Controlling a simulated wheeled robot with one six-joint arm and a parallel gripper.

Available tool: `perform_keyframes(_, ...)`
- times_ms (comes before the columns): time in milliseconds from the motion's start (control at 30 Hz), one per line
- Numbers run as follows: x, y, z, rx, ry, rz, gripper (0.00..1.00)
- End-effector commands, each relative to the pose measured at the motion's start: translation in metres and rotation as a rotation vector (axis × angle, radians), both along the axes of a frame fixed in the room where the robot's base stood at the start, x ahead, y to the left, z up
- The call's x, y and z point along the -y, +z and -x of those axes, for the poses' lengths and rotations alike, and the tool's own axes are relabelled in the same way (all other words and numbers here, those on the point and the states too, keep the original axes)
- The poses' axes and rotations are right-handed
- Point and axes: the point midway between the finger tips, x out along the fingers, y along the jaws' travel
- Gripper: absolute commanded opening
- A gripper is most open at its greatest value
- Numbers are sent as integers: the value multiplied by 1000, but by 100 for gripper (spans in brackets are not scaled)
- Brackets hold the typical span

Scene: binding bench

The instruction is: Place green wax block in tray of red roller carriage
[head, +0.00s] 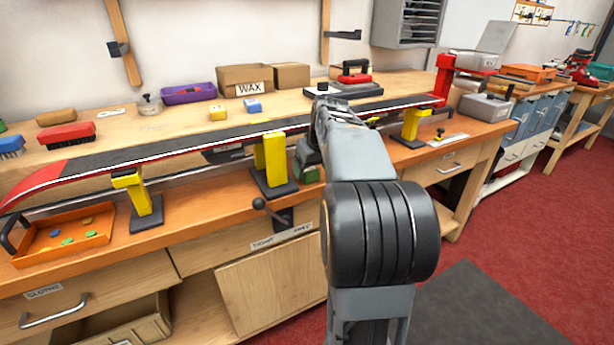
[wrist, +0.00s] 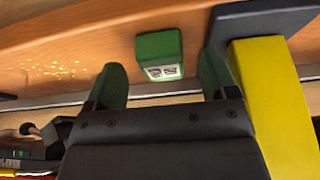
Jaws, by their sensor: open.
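The green wax block (wrist: 158,45), with a pale label on one side, lies on the wooden bench top in the wrist view, in front of my gripper and roughly between its fingertips. In the head view a small green patch of it shows (head: 312,175) beside the middle yellow support. My gripper (wrist: 162,75) is open and empty, with green finger pads on either side, apart from the block. Its fingers are mostly hidden behind my arm in the head view. A red roller device (head: 579,68) stands on the far right bench; I cannot make out its tray.
A yellow ski support (wrist: 270,90) with a dark base (wrist: 250,22) stands close right of the fingers. A ski (head: 190,140) runs above the bench front. An orange tray (head: 30,252) with coloured bits lies left. A drawer is open below.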

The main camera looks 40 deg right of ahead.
Motion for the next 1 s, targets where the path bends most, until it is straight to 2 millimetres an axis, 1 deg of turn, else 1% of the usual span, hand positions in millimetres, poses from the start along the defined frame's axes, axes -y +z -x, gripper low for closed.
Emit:
perform_keyframes(33, 1, -11, -3, 0, 0, -1, 79)
perform_keyframes(133, 1, -20, -7, 1, 2, -1, 79)
perform_keyframes(400, 1, -21, -9, 2, 1, 0, 78)
perform_keyframes(1000, 1, -21, -9, 3, 1, 0, 20)
